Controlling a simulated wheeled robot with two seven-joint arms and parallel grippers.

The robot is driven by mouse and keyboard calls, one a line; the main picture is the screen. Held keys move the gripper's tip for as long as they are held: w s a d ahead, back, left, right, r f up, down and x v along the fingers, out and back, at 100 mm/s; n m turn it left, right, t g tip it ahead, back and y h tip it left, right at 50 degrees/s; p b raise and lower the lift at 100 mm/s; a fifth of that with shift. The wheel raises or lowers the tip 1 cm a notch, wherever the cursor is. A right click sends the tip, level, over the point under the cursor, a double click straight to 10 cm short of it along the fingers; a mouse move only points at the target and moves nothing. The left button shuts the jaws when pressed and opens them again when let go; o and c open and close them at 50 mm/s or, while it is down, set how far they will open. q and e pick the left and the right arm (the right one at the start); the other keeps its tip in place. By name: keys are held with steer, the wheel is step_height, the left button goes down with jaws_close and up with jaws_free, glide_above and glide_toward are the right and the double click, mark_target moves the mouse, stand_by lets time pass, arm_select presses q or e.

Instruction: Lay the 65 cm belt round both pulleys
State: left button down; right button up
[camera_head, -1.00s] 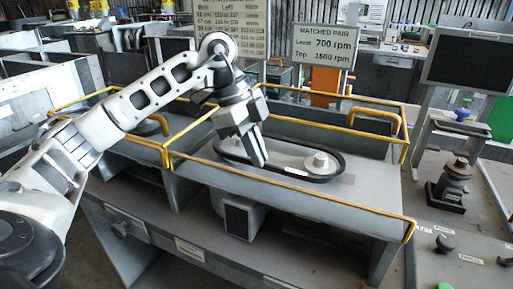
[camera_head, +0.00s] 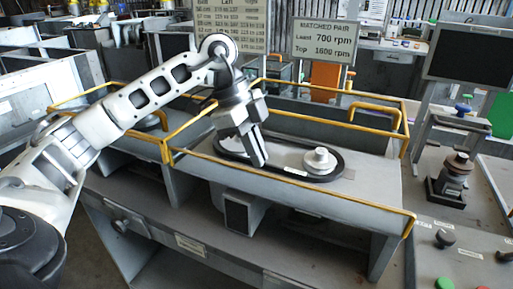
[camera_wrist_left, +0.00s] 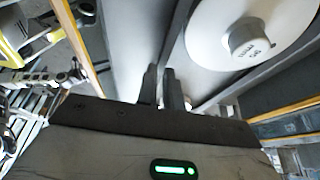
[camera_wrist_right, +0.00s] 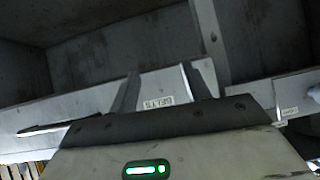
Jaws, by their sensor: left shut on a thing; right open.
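The black belt (camera_head: 333,178) lies as a long loop on the grey bench deck, with a small pale label on its front run. A pale stepped pulley (camera_head: 319,159) stands inside its right end. The other pulley is not clear behind my left gripper. My left gripper (camera_head: 262,163) points down at the front run and is shut on the belt. The left wrist view shows its fingers (camera_wrist_left: 165,88) with dark belt runs beside them and a large pale pulley (camera_wrist_left: 250,42) at upper right. My right gripper (camera_wrist_right: 160,88) is open and empty, outside the head view.
Yellow rails (camera_head: 300,188) edge the deck. A speed sign (camera_head: 325,42) stands behind. A monitor (camera_head: 470,60) and a dark stepped fixture (camera_head: 455,177) are at the right. The right wrist view shows a grey bench part with a small label (camera_wrist_right: 158,102).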

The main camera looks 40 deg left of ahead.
arm_select(q)
steer(key=c, duration=1.5)
jaws_free()
steer(key=shift+o, duration=0.2)
steer(key=shift+r, duration=0.15)
